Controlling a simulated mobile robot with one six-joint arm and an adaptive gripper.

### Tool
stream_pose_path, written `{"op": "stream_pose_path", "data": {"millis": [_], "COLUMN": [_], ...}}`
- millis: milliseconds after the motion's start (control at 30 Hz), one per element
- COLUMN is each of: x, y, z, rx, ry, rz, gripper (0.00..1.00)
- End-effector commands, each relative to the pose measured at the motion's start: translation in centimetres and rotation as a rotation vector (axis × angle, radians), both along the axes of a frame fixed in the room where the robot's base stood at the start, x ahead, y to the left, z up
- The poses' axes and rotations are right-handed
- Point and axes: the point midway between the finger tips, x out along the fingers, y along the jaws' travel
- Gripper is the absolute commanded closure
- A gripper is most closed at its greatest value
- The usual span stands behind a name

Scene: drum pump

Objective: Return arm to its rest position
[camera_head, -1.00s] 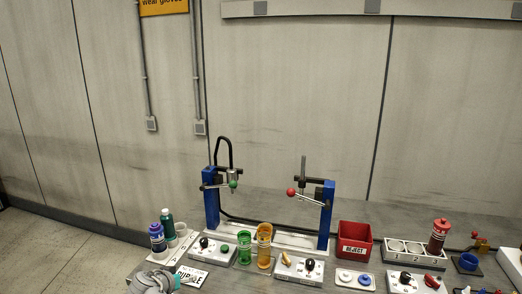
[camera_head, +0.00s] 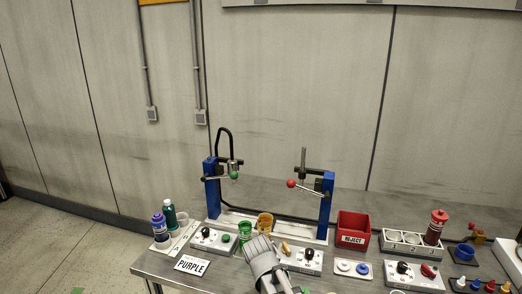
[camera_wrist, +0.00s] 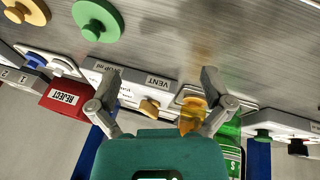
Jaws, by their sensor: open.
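My gripper (camera_wrist: 159,82) shows in the wrist view with its two grey fingers spread apart and nothing held between them. Its teal housing fills the bottom middle of that view. In the head view, a grey part of my arm stands at the bottom centre, in front of the green container (camera_head: 245,231) and the amber container (camera_head: 265,224). It hides part of the bench and of the white control boxes there. The wrist view shows the amber container (camera_wrist: 191,115) beside the right finger, with the green container (camera_wrist: 229,145) further right; I cannot tell the gap.
The blue-posted rig (camera_head: 327,207) stands behind the containers. Right of it are the red reject bin (camera_head: 353,229) and a white rack (camera_head: 398,248) holding a red-topped container (camera_head: 436,228). Purple (camera_head: 159,228) and green (camera_head: 170,214) bottles stand left. A PURPLE sign (camera_head: 193,265) lies at the front left.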

Motion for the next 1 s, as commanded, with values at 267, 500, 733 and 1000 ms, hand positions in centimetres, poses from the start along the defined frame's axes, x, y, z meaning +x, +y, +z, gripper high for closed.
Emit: {"op": "stream_pose_path", "data": {"millis": [267,500,733,1000], "x": [-2.8,-5.3,-6.8,-7.1], "y": [-6.1,-10.1,-12.2,-12.6], "z": [-0.2,-0.2,-0.1,0.0], "rx": [0.091,0.191,0.262,0.279], "ry": [0.136,0.224,0.264,0.274], "rz": [0.010,0.038,0.064,0.073], "gripper": [0.00,0.00,0.00,0.00]}}
